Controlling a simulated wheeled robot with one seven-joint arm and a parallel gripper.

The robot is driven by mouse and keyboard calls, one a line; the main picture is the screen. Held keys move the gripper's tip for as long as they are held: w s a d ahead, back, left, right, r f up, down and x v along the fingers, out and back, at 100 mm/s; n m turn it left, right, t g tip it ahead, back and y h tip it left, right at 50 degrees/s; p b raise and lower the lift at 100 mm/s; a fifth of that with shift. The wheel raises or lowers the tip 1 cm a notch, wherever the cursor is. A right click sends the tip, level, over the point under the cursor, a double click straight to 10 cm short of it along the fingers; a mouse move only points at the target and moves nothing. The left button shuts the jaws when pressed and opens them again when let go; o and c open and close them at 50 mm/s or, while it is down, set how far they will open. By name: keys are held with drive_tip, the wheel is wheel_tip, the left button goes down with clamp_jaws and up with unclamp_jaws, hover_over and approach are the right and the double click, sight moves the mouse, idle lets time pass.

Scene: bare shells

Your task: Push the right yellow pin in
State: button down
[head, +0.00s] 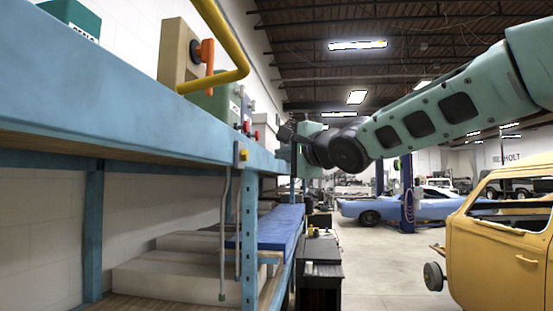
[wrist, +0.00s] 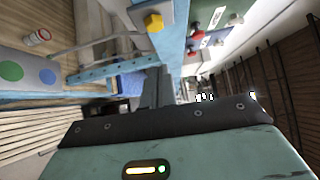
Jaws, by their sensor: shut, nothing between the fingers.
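One yellow pin (head: 243,154) sits at the front edge of the blue bench in the head view. It also shows in the wrist view as a yellow hexagonal head (wrist: 153,22) standing out from a grey plate, with a grey bar beside it. I cannot make out a second yellow pin, nor how deep this one sits. My gripper (head: 291,150) is farther along the bench front, right of the pin and apart from it in the head view. Its dark fingers (wrist: 155,85) are together and empty in the wrist view, pointing below the pin there.
The blue bench (head: 130,95) fills the left. A yellow bent pipe (head: 240,62) hangs over its edge near an orange handle (head: 207,55). Red knobs (wrist: 197,31) on a green box stand beyond the pin. A lower shelf holds slabs (head: 180,270). The floor at right is open before a yellow car (head: 500,240).

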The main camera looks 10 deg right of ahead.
drive_tip(key=shift+v, duration=2.6)
